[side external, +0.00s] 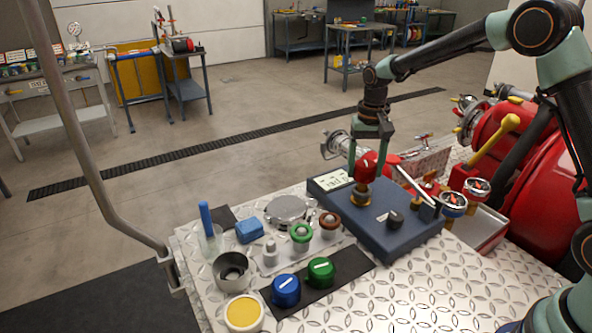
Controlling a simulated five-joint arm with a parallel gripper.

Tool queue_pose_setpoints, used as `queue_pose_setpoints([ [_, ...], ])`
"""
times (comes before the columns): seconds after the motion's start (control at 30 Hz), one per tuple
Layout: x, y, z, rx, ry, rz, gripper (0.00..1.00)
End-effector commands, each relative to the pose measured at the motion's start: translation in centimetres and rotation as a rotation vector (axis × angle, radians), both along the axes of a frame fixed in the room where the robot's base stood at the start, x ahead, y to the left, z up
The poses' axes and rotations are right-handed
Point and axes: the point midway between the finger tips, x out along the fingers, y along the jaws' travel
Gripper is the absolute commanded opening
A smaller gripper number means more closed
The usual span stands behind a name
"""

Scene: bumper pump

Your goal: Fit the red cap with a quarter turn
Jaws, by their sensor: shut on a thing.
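The red cap (366,169) is between the fingers of my gripper (369,157), which is shut on it from above. A white mark shows on the cap's side. The cap is directly over the brass neck (361,196) on top of the blue box (373,232). The cap looks upright or nearly so. I cannot tell whether it touches the neck or is a little above it.
On a black mat are a blue knob (286,290) and a green knob (321,271). A black knob (395,218) and silver lever (418,186) are near the neck. Cups, small fittings and a blue block (249,230) crowd the left. The front right plate (440,295) is clear.

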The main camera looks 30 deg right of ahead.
Motion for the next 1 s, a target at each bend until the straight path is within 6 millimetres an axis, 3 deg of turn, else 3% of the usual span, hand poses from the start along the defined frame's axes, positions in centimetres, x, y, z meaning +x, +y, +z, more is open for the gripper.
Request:
queue_pose_setpoints([
  [1.0, 0.00, -0.01, -0.77, 0.000, 0.000, 0.000, 0.03],
])
